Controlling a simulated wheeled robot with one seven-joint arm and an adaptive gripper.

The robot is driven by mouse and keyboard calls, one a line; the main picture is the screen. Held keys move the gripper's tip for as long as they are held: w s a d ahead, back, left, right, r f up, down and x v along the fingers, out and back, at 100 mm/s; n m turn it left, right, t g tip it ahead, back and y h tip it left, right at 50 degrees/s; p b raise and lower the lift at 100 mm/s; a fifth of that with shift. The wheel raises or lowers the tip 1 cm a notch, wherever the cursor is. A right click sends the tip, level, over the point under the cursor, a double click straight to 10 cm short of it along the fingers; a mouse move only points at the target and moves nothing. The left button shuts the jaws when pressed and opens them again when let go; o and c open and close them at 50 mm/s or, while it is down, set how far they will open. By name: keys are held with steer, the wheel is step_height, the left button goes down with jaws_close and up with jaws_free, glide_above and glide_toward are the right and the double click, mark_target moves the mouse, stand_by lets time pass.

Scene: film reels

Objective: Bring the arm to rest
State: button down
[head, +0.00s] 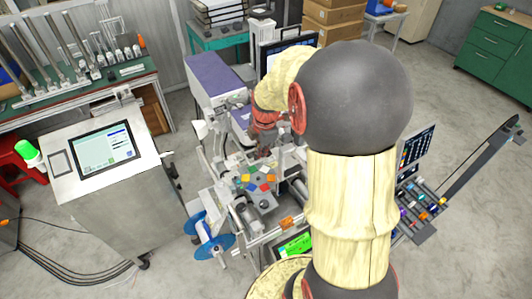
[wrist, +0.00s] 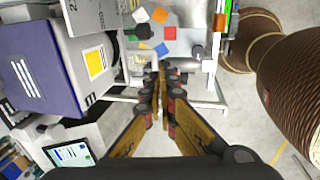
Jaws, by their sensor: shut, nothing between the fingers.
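My gripper (wrist: 160,78) shows in the wrist view with its two long fingers coming together at the tips. It is shut and empty. Beyond the fingertips is a grey plate (wrist: 176,45) with several coloured squares, part of the machine. In the head view my arm, dark ball joint and cream sleeve, rises across the right of centre and hides part of the machine. The plate with coloured squares also shows in the head view (head: 257,184).
A blue reel (head: 208,236) sits at the machine's front left. A purple-topped box (head: 215,80) stands behind, and it is close at the left in the wrist view (wrist: 60,65). A console with a screen (head: 104,150) stands at left. Open floor lies at the right.

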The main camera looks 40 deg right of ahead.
step_height(320, 180, up, 9)
steer(key=s, duration=0.1)
steer(key=shift+s+a+f, duration=0.15)
steer(key=shift+a, duration=0.05)
